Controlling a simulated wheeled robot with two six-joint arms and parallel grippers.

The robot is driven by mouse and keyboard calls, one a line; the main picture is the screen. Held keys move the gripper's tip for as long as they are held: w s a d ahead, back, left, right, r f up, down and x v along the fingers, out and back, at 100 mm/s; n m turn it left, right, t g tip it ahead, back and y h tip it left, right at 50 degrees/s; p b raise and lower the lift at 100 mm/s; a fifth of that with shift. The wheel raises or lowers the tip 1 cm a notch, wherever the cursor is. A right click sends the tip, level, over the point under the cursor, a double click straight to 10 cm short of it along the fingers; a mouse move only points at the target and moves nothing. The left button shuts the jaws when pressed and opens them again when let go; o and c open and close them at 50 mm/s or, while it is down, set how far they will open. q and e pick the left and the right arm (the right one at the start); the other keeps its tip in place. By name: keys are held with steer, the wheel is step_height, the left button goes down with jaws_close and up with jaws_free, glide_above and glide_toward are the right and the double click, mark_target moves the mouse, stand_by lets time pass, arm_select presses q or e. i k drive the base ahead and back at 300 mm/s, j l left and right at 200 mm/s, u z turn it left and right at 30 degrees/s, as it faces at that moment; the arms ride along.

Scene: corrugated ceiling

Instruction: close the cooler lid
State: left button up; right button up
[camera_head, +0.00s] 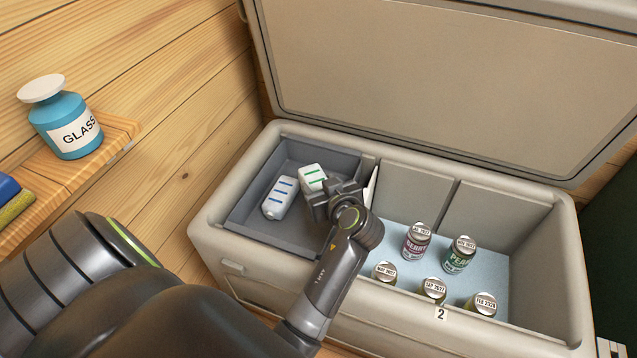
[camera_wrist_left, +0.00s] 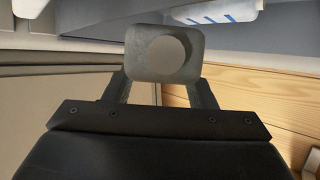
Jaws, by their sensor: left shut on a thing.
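The cooler (camera_head: 215,235) stands in front of me with its lid (camera_head: 450,85) open, tilted up and back behind it. My left gripper (camera_head: 335,198) is over the cooler's left, grey compartment and is shut on a white block with green stripes (camera_head: 313,178). In the left wrist view, the rounded end of that block (camera_wrist_left: 160,55), with a round cap, sits between the fingers. A white block with blue stripes (camera_head: 279,198) lies in the same compartment; it also shows in the left wrist view (camera_wrist_left: 212,14). My right gripper is not in view.
Several labelled jars, one a purple-labelled jar (camera_head: 416,241), stand in the cooler's right compartment. A wooden shelf (camera_head: 112,137) at left holds a blue jar marked GLASS (camera_head: 68,122). A wooden wall is close on the left.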

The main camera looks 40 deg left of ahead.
mark_target(543, 92)
steer(key=k+l, duration=0.1)
steer(key=l, duration=0.25)
steer(key=k+l+u, duration=0.1)
steer(key=l, duration=0.25)
steer(key=k, duration=0.5)
